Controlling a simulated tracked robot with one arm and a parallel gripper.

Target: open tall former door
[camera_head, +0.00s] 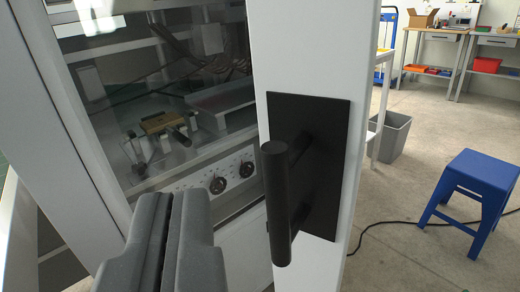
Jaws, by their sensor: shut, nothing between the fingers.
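The tall former door has a white frame post (300,45) and a dark glass panel (95,75). A black bar handle (277,205) on a black backing plate (328,165) is fixed upright to the post. My gripper (169,200) is at the lower left of the handle, apart from it in the picture. Its two grey fingers are together with nothing between them. Machine parts and black knobs (232,178) show through the glass. Whether the door is fully closed I cannot tell.
A blue stool (472,185) stands on the floor at right, with a black cable (400,224) nearby. A grey bin (391,135) is beside a white table leg behind the post. Workbenches (440,32) stand at the back right. Open floor lies between.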

